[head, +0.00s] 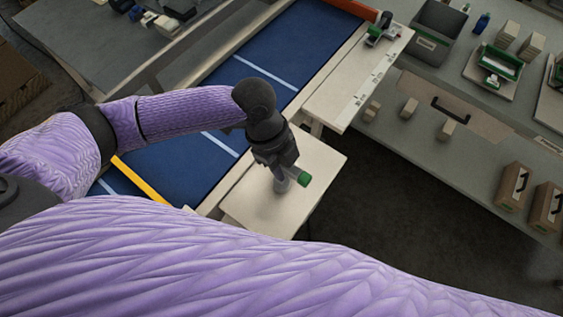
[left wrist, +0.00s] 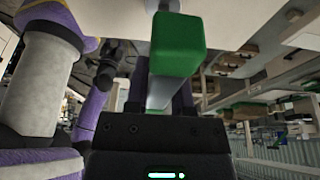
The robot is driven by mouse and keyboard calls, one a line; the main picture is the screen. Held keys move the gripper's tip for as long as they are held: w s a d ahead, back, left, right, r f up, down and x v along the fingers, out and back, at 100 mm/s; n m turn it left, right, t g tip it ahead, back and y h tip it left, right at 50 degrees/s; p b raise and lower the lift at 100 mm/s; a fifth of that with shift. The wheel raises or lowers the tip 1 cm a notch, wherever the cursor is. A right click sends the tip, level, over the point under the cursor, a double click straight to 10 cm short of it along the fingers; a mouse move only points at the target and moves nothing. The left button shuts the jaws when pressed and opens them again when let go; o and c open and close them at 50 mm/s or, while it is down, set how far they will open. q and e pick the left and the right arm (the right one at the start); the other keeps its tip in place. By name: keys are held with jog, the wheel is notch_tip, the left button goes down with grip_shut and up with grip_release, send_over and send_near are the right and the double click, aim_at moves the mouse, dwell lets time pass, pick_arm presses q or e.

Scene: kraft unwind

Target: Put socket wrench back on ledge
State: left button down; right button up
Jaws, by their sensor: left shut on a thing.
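The socket wrench (head: 304,180) shows a green handle end and a grey metal part. My left gripper (head: 283,172) is shut on it, above a pale ledge (head: 257,210) beside the blue belt. In the left wrist view the green handle of the wrench (left wrist: 177,45) fills the upper middle, in front of the gripper fingers (left wrist: 172,95). The fingers hide part of the wrench. I cannot tell whether the wrench touches the ledge.
The blue belt (head: 215,115) with white lines runs behind the gripper. A pale rail (head: 345,95) holding a small device (head: 382,30) lies further back. A grey bench at right carries bins and a green tray (head: 495,65). Open floor (head: 375,185) lies right of the ledge.

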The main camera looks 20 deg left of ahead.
pick_arm(q)
jog(key=shift+c, duration=2.4)
grip_release()
jog(key=shift+f, duration=0.1)
jog(key=shift+s, duration=0.1)
jog(key=v, duration=1.2)
jog(key=shift+p, duration=0.4)
